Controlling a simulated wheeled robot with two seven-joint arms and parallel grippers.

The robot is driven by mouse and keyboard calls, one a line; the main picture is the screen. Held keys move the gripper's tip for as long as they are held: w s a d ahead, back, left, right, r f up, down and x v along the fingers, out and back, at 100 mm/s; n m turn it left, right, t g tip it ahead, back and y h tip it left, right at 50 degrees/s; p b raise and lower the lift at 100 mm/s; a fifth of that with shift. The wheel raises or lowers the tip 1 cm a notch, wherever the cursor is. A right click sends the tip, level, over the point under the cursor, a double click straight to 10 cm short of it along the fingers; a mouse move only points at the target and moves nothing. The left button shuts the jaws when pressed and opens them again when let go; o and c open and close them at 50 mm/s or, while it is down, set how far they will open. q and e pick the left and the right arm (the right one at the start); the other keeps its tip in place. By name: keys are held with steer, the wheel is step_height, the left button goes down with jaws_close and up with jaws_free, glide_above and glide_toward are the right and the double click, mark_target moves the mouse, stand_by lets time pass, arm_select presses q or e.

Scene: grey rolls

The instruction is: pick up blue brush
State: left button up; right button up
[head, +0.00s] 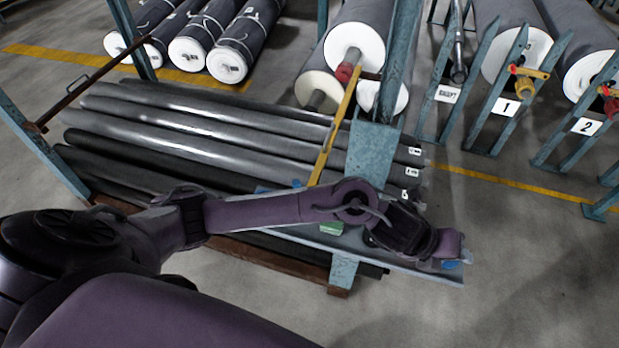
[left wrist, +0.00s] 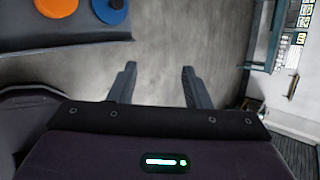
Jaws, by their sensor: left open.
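A blue round object (left wrist: 111,10), which may be the blue brush, lies at the upper left of the left wrist view on a dark shelf (left wrist: 40,44), cut by the frame's top. A small blue patch (head: 451,265) shows on the shelf's right end in the head view, beside my wrist; I cannot tell if it is the same thing. My left gripper (left wrist: 157,84) is open and empty over bare floor, with the blue object ahead and to its left. In the head view my left arm reaches right across the rack and its fingers are hidden. My right gripper is not in view.
An orange disc (left wrist: 56,6) lies beside the blue object. A green item (head: 331,228) sits on the narrow shelf. Grey rolls (head: 200,120) lie on the rack behind my arm, with a teal post (head: 372,150) close by. Floor (head: 510,270) is free at right.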

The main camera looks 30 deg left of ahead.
arm_select(q)
steer(key=a+r+m+g+y, duration=0.1)
steer(key=a+m+y, duration=0.2)
steer(key=a, duration=0.8)
steer(key=w+a+r+m+g+y, duration=0.1)
steer(key=a+m+g+y, duration=0.1)
steer(key=a+m, duration=0.5)
steer(key=a+r+m+g+y, duration=0.1)
steer(key=a+m+y, duration=0.3)
steer(key=a, duration=1.3)
steer(key=shift+w+a+m+g, duration=0.2)
steer(key=shift+w+m+g, duration=0.1)
steer(key=shift+m+g, duration=0.5)
steer(key=shift+a+f, duration=0.2)
steer(key=shift+f, duration=1.35)
steer(key=shift+a+f, duration=0.2)
steer(key=shift+f, duration=0.95)
steer(key=shift+a+f, duration=0.15)
steer(key=shift+f, duration=0.95)
steer(key=shift+c, duration=0.4)
jaws_close()
